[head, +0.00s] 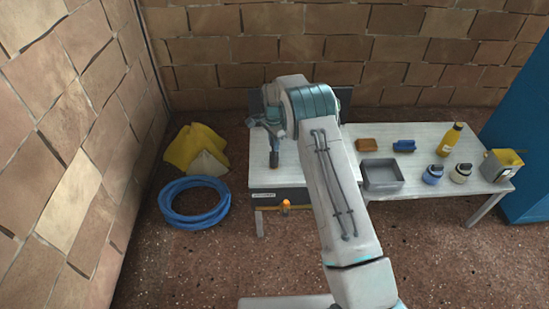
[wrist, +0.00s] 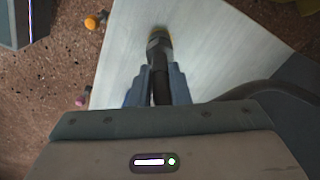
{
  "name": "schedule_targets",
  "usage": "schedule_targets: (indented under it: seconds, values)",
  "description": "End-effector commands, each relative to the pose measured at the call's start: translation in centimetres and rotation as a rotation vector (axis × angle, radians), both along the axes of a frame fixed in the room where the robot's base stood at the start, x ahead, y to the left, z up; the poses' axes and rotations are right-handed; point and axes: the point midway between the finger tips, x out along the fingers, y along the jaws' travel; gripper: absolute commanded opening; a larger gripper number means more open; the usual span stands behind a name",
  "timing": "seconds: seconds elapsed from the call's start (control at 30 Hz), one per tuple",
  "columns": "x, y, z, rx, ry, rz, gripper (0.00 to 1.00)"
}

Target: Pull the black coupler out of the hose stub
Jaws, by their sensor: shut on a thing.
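My gripper (wrist: 156,72) is shut on a dark, slender thing that I take to be the black coupler (wrist: 160,88). In the wrist view a grey-black piece (wrist: 158,45) with a yellowish end extends from between the fingertips, over the pale tabletop. I cannot tell where the coupler ends and the hose stub begins, or whether they are joined. In the head view my gripper (head: 272,136) is at the left part of the table, with a small dark piece (head: 274,159) below it. My arm hides part of the tabletop.
An orange knob (head: 286,205) shows at the front edge. A blue hose coil (head: 194,202) lies left.

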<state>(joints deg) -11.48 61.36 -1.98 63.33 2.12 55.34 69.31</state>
Motion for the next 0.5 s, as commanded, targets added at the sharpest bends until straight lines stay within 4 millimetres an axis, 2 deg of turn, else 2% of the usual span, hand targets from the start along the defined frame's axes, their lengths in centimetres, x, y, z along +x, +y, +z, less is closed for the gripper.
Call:
schedule_targets:
  seconds: [0.07, 0.1, 0.13, 0.5]
  values:
    - [0.01, 0.0, 0.02, 0.001, -0.001, 0.0, 0.0]
    - [0.02, 0.0, 0.04, 0.001, -0.001, 0.0, 0.05]
    - [0.02, 0.0, 0.04, 0.001, -0.001, 0.0, 0.0]
    - [0.04, 0.0, 0.06, 0.001, -0.001, 0.0, 0.0]
